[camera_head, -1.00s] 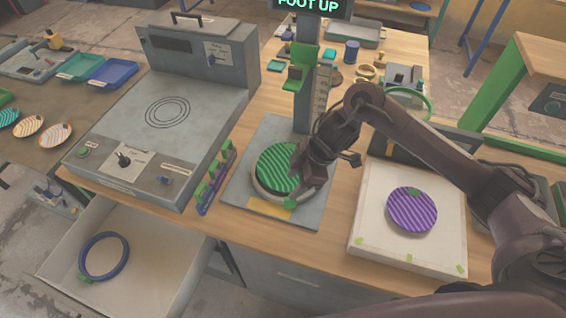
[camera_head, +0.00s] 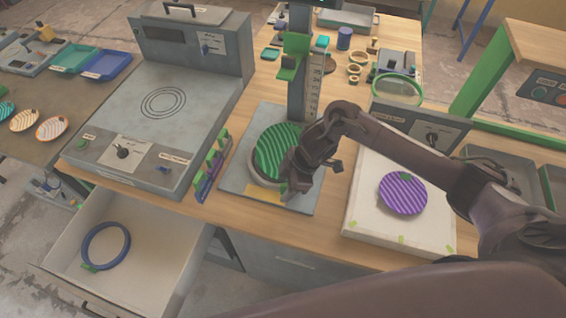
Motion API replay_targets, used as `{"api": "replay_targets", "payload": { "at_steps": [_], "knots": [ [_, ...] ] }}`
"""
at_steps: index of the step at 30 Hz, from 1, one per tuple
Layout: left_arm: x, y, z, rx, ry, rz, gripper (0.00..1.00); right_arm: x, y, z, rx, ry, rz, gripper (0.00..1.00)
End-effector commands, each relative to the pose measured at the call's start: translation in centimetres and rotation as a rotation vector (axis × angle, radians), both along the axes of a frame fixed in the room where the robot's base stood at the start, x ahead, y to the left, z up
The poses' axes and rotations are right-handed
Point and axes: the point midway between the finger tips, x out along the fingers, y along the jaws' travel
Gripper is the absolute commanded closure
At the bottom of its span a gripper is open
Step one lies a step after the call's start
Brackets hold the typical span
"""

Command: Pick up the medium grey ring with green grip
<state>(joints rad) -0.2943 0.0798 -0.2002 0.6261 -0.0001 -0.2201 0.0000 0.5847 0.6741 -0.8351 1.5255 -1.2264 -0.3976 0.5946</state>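The grey ring (camera_head: 257,178) lies on the grey base plate of the press (camera_head: 243,176), around a green striped disc (camera_head: 271,146). Only its left and front-left rim shows; its green grip is hidden behind my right gripper. My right gripper (camera_head: 291,189) is low over the ring's front right side, at the edge of the disc. Its fingers are dark and overlap the ring, so I cannot tell whether they are open or closed on it. My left gripper is not in view.
The press column (camera_head: 299,75) stands just behind the disc. A green-clipped rack (camera_head: 211,172) is left of the base. A white board (camera_head: 367,217) with a purple striped disc (camera_head: 403,193) lies to the right. A blue ring (camera_head: 106,246) lies in the open drawer (camera_head: 160,262).

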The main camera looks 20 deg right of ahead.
Motion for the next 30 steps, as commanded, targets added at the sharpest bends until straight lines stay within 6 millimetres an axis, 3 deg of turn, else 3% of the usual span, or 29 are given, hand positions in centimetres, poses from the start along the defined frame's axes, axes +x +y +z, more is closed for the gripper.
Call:
{"api": "replay_targets", "payload": {
  "at_steps": [1, 11, 23, 30],
  "knots": [
    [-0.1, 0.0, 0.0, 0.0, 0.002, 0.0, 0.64, 0.0, 0.0, 0.0, 0.0, 0.0, 0.0, 0.59],
    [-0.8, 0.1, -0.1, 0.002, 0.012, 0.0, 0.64, 0.0, 0.0, 0.1, 0.0, -0.001, 0.0, 1.0],
    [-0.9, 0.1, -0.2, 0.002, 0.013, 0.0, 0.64, 0.2, 0.0, 1.0, 0.001, -0.003, 0.0, 1.0],
    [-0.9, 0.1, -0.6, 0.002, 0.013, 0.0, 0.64, 0.3, 0.0, 4.6, 0.001, -0.008, 0.001, 1.0]
  ]
}}
